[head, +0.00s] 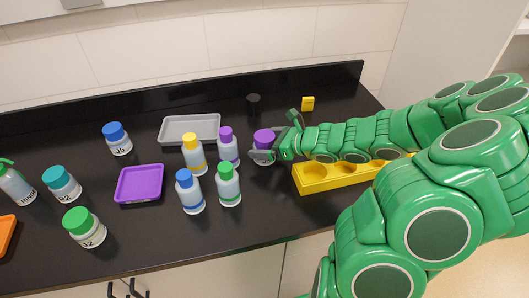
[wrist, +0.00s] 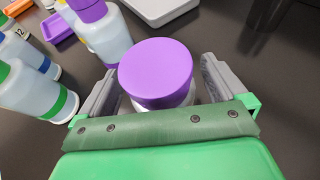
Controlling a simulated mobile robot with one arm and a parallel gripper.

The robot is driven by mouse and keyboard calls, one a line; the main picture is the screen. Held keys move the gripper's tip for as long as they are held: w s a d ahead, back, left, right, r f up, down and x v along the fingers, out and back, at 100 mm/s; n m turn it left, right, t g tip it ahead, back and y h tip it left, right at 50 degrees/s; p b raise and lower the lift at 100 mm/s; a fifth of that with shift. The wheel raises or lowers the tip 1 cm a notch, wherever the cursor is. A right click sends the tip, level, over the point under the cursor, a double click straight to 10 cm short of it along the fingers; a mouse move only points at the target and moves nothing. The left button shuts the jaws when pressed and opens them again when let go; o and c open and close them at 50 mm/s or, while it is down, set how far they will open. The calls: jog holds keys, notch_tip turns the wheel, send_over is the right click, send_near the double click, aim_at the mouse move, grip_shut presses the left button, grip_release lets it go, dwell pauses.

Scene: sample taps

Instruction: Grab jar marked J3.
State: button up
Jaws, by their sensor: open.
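A purple-lidded jar (head: 264,141) stands on the black counter; its label is not readable here. In the wrist view the purple-lidded jar (wrist: 157,72) sits between the two fingers of my open gripper (wrist: 158,80), with a finger on each side. In the head view my gripper (head: 268,148) reaches it from the right. I cannot tell whether the fingers touch it. No visible label reads J3. Other jars are a blue-lidded one marked J5 (head: 117,139), a green-lidded one marked J2 (head: 84,228) and a teal-lidded one (head: 62,184).
Bottles with purple (head: 228,148), yellow (head: 194,155), blue (head: 189,192) and green (head: 228,185) caps stand close left of the gripper. A grey tray (head: 190,129) lies behind, a purple tray (head: 139,184) left. A yellow rack (head: 314,187) lies beneath my arm.

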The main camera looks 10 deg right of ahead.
jog(key=shift+w+a+f, duration=0.1)
jog(key=shift+a, duration=0.05)
jog(key=c, duration=1.2)
jog(key=shift+o, duration=0.2)
jog(key=shift+r, duration=5)
